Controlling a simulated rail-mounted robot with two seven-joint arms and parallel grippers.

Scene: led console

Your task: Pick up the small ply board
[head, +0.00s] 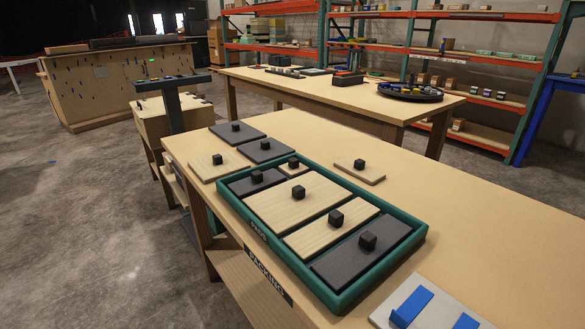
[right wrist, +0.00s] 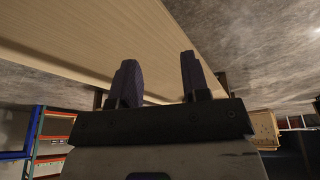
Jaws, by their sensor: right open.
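Several pale ply boards with black cube knobs show in the head view. The smallest (head: 303,167) lies in the far end of a green tray (head: 421,232), next to a dark board (head: 270,181). A large ply board (head: 280,211) and a medium ply board (head: 315,238) also lie in the tray. Another small ply board (head: 369,175) lies on the table right of the tray, and one more (head: 207,170) lies beyond its left corner. My right gripper (right wrist: 158,62) is open and empty in the right wrist view, with no board near it. My left gripper is not in view.
Two dark boards (head: 238,138) lie past the tray's far end. A dark board (head: 360,262) fills the tray's near end. A pale panel with blue pieces (head: 415,308) lies at the near right.

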